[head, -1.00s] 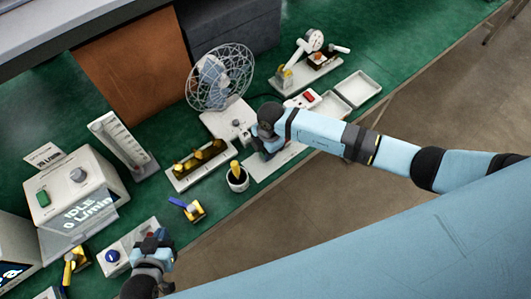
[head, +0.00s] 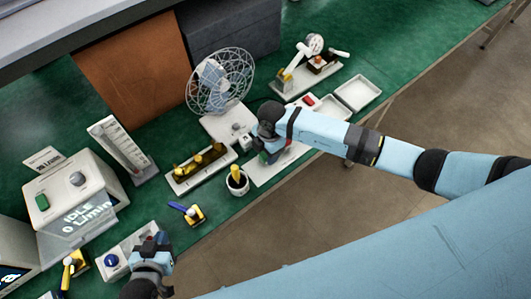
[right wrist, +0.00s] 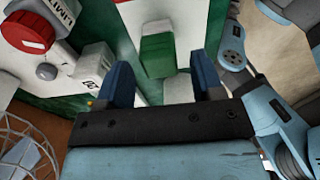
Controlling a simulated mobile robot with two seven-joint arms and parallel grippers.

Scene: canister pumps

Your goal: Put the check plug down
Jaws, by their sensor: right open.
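My right gripper (head: 266,152) is low over a pale strip (head: 283,162) at the front of the green bench. In the right wrist view its two blue fingers (right wrist: 163,78) are apart. A green-and-white block (right wrist: 157,55) shows between and beyond the fingertips; I cannot tell whether it touches them. No piece is clearly recognisable as the check plug. A yellow-handled piece (head: 236,172) stands in a white cup (head: 238,187) left of my right gripper. My left gripper (head: 153,243) is at the lower left by a white box with a blue button (head: 111,260); its jaw opening is unclear.
A wire-guarded fan (head: 219,82) stands behind my right gripper. A rack (head: 201,167) with yellow-topped pieces and a blue-handled yellow piece (head: 189,212) lie to the left. A white tray (head: 358,92) is at the right. The wrist view shows a red knob (right wrist: 27,32).

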